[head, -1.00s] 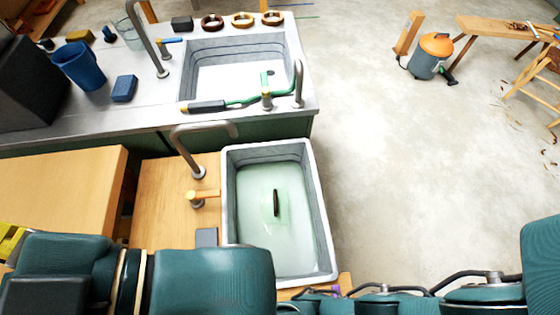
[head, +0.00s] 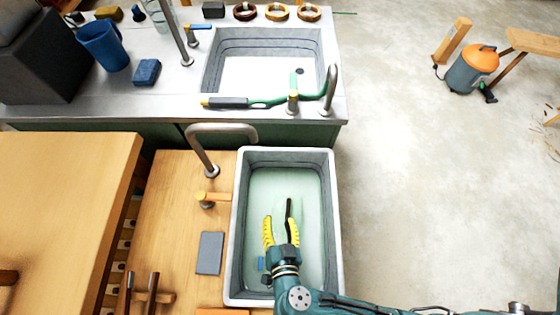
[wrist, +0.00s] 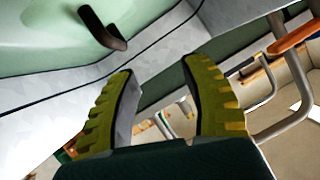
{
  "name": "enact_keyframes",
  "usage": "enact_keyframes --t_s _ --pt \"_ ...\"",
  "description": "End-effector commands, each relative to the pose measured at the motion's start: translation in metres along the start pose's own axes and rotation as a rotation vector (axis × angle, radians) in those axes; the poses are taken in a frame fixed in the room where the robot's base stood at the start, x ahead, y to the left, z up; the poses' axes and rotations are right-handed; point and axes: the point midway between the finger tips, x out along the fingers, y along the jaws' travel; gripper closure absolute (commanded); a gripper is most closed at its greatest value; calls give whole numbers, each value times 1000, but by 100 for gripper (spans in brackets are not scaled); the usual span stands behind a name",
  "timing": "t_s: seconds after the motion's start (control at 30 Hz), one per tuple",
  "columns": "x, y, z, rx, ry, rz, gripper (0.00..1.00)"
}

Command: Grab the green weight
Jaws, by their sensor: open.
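The dark handle (wrist: 103,30) also shows at the upper left of the wrist view. My gripper (head: 281,228) is over the near basin in the head view, its yellow fingers spread, close to the handle. In the wrist view the fingers (wrist: 160,75) are apart with nothing held between them, and the handle lies outside them.
A curved tap (head: 205,150) and a wooden-handled valve (head: 207,198) stand left of the basin. A grey block (head: 210,253) lies on the wooden top. A small blue piece (head: 261,264) is beside my gripper. Behind is a metal counter with a second sink (head: 222,75).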

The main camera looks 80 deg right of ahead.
Motion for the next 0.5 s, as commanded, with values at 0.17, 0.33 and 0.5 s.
enact_keyframes --t_s 0.17,0.33,0.5 --pt "-2 47 22 -59 -61 96 53" --pt "15 48 23 -56 -59 95 53" --pt "32 50 27 -53 -58 95 53"
